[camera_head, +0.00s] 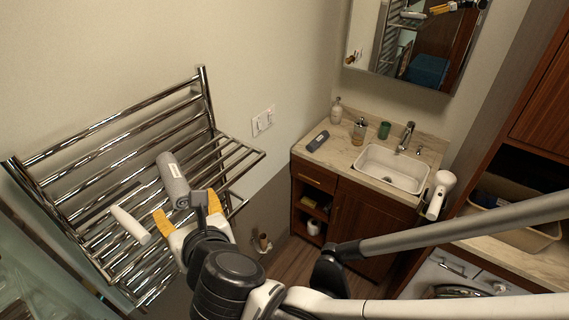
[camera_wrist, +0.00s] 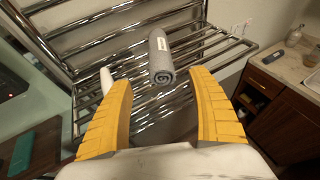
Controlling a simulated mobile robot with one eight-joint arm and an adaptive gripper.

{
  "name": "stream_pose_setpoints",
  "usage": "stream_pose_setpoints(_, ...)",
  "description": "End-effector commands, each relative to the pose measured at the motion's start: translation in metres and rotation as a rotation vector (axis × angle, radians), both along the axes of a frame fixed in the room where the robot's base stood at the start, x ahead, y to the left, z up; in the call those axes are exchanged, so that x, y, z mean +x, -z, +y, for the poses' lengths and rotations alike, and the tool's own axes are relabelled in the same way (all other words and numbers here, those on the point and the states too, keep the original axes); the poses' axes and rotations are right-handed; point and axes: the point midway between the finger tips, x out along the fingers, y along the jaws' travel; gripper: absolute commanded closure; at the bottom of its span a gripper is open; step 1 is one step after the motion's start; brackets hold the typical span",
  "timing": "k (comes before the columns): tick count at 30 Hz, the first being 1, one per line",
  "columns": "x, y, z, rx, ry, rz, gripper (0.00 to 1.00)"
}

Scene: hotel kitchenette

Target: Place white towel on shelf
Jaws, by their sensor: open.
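A white elongated roll (camera_head: 130,225), which looks like the white towel, lies on the bars of the chrome rack shelf (camera_head: 235,150). It also shows in the wrist view (camera_wrist: 106,80), small and left of centre, beyond the left finger. A rolled grey towel (camera_head: 173,180) with a pale label lies on the same shelf, to its right. In the wrist view this grey towel (camera_wrist: 160,57) is ahead, between the fingertips in the picture. My gripper (camera_head: 188,210) has yellow fingers spread wide and empty; it also shows in the wrist view (camera_wrist: 160,80). Contact with the rack cannot be told.
Upright chrome bars (camera_head: 130,135) stand against the wall behind the shelf. A wooden vanity (camera_head: 365,215) with a white sink (camera_head: 390,170), bottles and a dark grey item (camera_head: 318,141) stands right. A glass panel (camera_head: 35,255) is at the left.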

Motion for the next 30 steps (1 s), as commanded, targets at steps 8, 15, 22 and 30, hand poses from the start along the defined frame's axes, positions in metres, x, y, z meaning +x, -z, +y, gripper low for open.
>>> stream_pose_setpoints(8, 0.031, 0.004, -0.077, 0.346, 0.348, 0.247, 0.31)
stream_pose_setpoints(15, 0.029, 0.018, -0.242, 1.354, 1.247, 0.636, 0.31)
stream_pose_setpoints(22, -0.018, 0.026, -0.324, 2.273, 1.895, 0.681, 0.31)
stream_pose_setpoints(30, -0.039, 0.026, -0.341, -2.189, -1.738, -0.521, 0.31)
